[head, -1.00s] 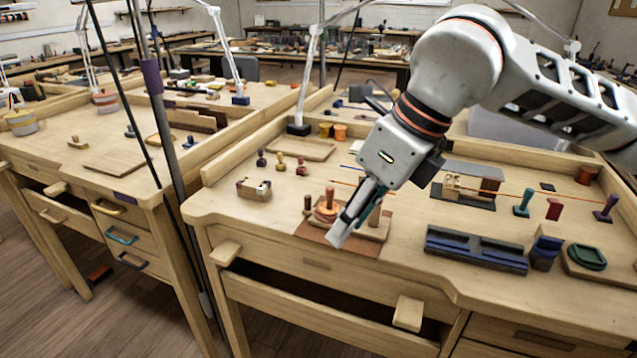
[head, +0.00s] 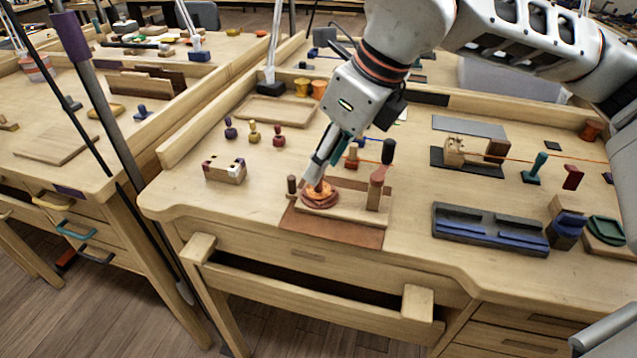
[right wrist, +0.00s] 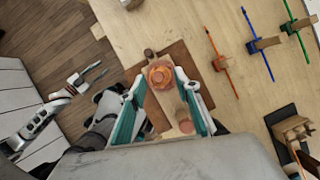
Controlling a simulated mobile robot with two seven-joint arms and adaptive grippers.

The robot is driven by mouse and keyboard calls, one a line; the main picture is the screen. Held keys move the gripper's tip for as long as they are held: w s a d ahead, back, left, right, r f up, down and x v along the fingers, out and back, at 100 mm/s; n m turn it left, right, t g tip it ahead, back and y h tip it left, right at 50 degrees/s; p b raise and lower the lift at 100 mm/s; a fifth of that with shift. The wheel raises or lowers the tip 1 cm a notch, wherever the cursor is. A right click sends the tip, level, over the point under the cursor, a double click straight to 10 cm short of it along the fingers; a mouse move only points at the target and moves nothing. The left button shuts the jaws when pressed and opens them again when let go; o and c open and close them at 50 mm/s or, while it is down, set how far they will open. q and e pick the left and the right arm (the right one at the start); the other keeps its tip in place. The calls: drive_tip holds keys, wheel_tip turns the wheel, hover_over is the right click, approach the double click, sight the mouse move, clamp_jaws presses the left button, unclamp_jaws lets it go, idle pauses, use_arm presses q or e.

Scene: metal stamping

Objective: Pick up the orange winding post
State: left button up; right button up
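The orange winding post (head: 322,188) stands on a wooden fixture (head: 345,208) over a brown mat, with a reddish ring around its base. In the right wrist view my right gripper (right wrist: 161,80) is open, one teal finger on each side of the post with small gaps. My left gripper (right wrist: 88,76) shows at the left there, fingers apart and empty, away from the bench.
A short dark peg (head: 292,184) stands left of the post, and a taller reddish post (head: 376,188) stands right on the fixture. A small wooden block (head: 225,171) is farther left. A blue-grey tray (head: 490,229) lies right.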

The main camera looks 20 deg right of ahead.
drive_tip(key=x, duration=0.3)
drive_tip(key=shift+s, duration=0.25)
drive_tip(key=shift+w+f, duration=0.2)
drive_tip(key=shift+f, duration=0.15)
drive_tip(key=c, duration=0.9)
drive_tip(key=shift+r, duration=0.1)
